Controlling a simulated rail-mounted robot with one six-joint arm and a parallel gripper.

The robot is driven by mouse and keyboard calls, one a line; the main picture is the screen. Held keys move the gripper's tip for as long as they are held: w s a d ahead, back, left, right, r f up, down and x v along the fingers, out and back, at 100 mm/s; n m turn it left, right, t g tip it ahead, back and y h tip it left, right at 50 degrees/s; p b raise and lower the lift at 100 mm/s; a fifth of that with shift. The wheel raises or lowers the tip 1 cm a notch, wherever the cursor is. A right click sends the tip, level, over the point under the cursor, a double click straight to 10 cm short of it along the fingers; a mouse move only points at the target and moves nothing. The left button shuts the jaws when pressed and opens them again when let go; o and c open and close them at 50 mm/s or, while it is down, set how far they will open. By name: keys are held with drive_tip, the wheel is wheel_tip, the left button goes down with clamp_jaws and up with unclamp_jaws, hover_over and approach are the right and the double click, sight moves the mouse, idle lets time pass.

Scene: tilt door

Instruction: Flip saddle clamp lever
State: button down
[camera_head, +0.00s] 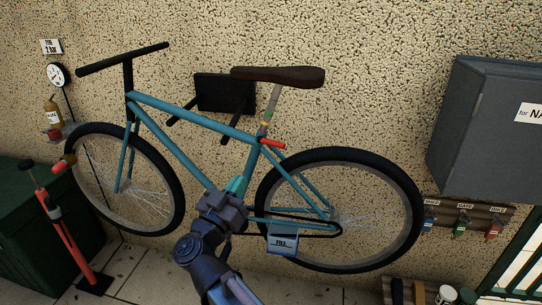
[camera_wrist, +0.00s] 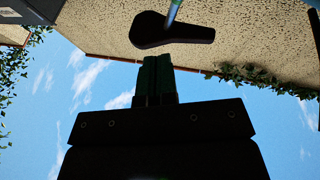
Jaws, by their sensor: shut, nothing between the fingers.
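A teal bicycle (camera_head: 190,119) hangs against the wall with its front wheel to the left. Its saddle clamp lever (camera_head: 272,144) is a short red bar at the top of the seat tube, pointing right. The grey seat post (camera_head: 273,97) rises from there to the brown saddle (camera_head: 290,75). My gripper (camera_head: 238,186) is below and left of the lever, apart from it in the picture, with teal fingers shut and empty. In the wrist view my gripper's dark fingers (camera_wrist: 157,62) are together and point toward the saddle's underside (camera_wrist: 168,32). I cannot make out the lever there.
A black wall bracket (camera_head: 222,92) is behind the frame. A grey cabinet (camera_head: 480,125) hangs at the right. A red pump (camera_head: 66,235) stands at the left.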

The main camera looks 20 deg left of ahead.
sight(272, 143)
drive_tip(key=w+d+p, duration=0.1)
drive_tip(key=w, duration=0.6)
drive_tip(key=w+d+r+g+p, duration=0.1)
drive_tip(key=w+d+p, duration=0.1)
drive_tip(key=w, duration=0.5)
drive_tip(key=shift+d+r+m, duration=0.2)
drive_tip(key=shift+r+m, duration=0.1)
